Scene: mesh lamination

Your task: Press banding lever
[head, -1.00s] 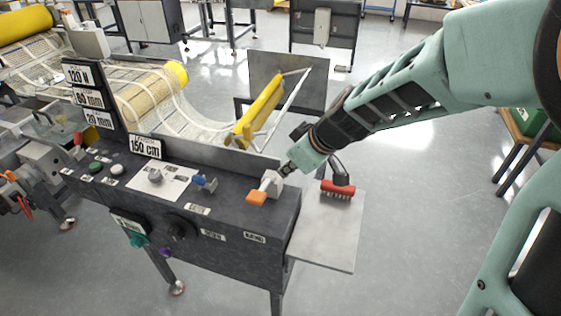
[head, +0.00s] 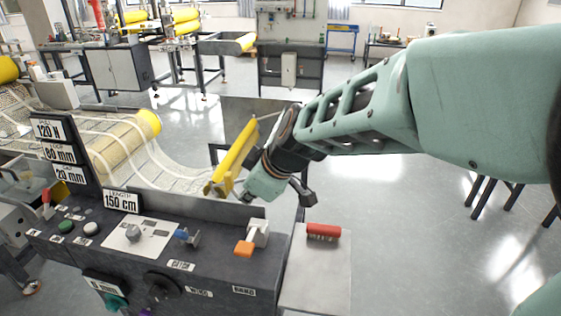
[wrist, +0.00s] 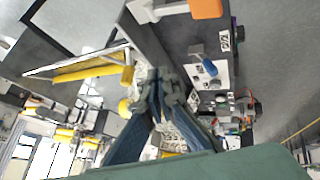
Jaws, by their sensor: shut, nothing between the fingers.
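The banding lever (head: 244,248) is an orange handle on a white body at the right end of the dark control panel (head: 215,268), above a label that seems to read BAND. In the wrist view its orange handle (wrist: 206,8) is cut by the top edge, above and right of the fingers. My gripper (head: 245,197) is shut and empty. It is behind and above the lever in the head view, apart from it. In the wrist view the closed fingertips (wrist: 160,80) lie in front of the panel's back side.
A blue lever (head: 187,237) stands left of the banding lever, with a grey knob (head: 134,231) further left. A yellow roller bar (head: 234,160) is behind my gripper. A red-handled item (head: 323,231) lies on the side shelf (head: 315,275).

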